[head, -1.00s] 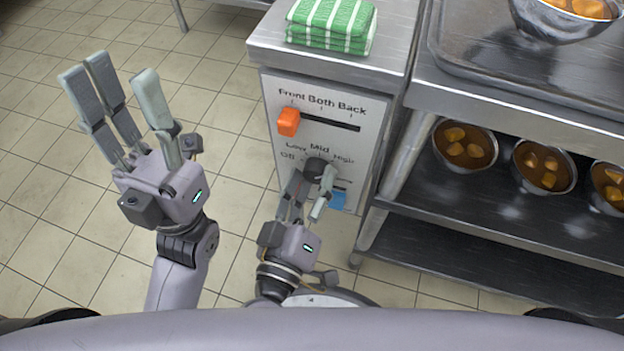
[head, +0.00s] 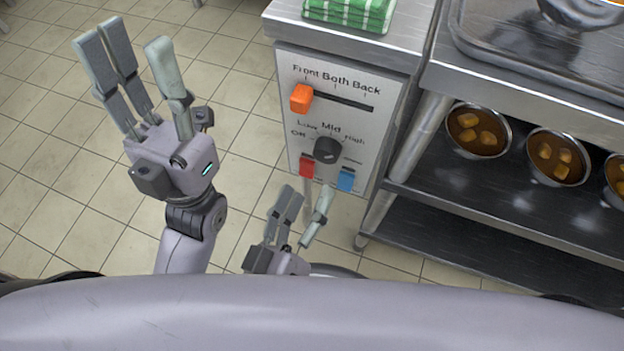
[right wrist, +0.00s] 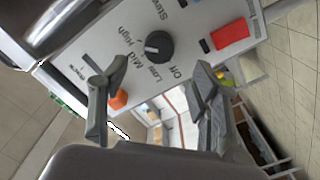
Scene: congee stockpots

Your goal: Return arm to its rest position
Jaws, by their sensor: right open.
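My right gripper (head: 306,194) is open and empty in the head view. It is low and close to my body, just below the control panel (head: 285,110) and apart from it. The black knob (head: 327,150) on the panel is uncovered between my gripper and the orange slider (head: 301,98). In the right wrist view, my open fingers (right wrist: 152,100) frame the lower view, with the knob (right wrist: 158,46) beyond them and nothing between them. My left gripper (head: 128,48) is open and empty, raised over the tiled floor at left.
A red switch (head: 307,165) and a blue switch (head: 346,180) sit below the knob. A steel shelf (head: 480,228) with bowls of soup (head: 478,130) stands at right. Floor (head: 60,190) at left is clear.

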